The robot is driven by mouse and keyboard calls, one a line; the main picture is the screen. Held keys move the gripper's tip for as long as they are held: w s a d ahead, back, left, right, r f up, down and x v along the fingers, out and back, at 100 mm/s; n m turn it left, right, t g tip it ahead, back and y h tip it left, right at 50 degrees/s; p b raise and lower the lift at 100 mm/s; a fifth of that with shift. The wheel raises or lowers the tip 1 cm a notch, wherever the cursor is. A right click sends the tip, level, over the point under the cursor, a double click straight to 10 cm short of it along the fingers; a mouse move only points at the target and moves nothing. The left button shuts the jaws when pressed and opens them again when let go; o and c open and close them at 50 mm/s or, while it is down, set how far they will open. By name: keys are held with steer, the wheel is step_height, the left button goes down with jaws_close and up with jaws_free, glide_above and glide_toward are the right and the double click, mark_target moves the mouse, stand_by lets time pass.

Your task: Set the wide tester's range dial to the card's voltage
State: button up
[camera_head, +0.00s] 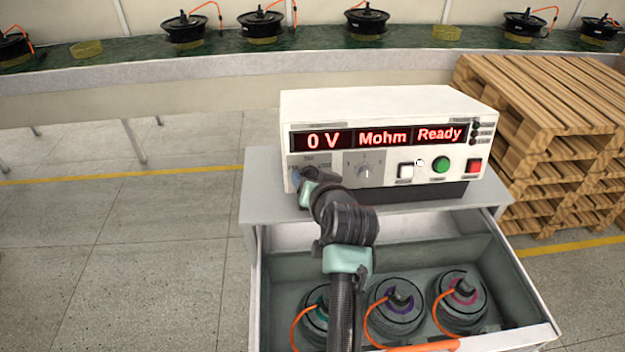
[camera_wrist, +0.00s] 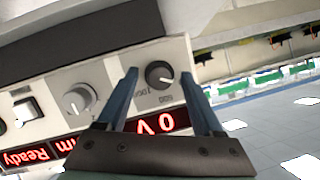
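The wide white tester (camera_head: 385,108) stands on a grey cabinet, and its red displays read "0 V", "Mohm" and "Ready". My gripper (camera_head: 298,180) is at the left end of its front panel and covers the dial there. In the wrist view, where the panel appears upside down, a black dial (camera_wrist: 159,74) with a pale pointer line sits between my two fingers (camera_wrist: 159,78). The fingers are apart, with gaps showing on both sides of the dial. A grey dial (camera_wrist: 78,100) is beside it, also seen in the head view (camera_head: 366,172). I see no voltage card.
White (camera_head: 405,171), green (camera_head: 441,164) and red (camera_head: 473,165) buttons are right of the dials. Below, an open drawer (camera_head: 490,262) holds hub motors with orange cables, partly behind my arm. Wooden pallets (camera_head: 545,130) stand right; a conveyor (camera_head: 220,65) with motors runs behind. The left floor is clear.

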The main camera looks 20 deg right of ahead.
steer(key=b+v, duration=0.1)
steer(key=v, duration=1.2)
stand_by(0.4)
steer(key=w+a+r+n+t, duration=0.15)
steer(key=a+r+t, duration=0.25)
steer(key=r, duration=0.7)
steer(key=a+r+n+t, duration=0.2)
steer(key=a+r+t, duration=0.25)
steer(key=r, duration=0.75)
steer(key=s+a+r+n+t, duration=0.1)
steer(key=s+a+r+t, duration=0.2)
steer(key=r, duration=0.6)
steer(key=s+a+r+n+t+y, duration=0.1)
steer(key=s+a+r+t, duration=0.3)
steer(key=s+a+r, duration=0.2)
step_height(320, 180, up, 3)
steer(key=shift+s+r+n+y, duration=0.1)
steer(key=shift+s+n+y, duration=0.25)
steer(key=shift+s, duration=0.8)
steer(key=shift+d, duration=0.1)
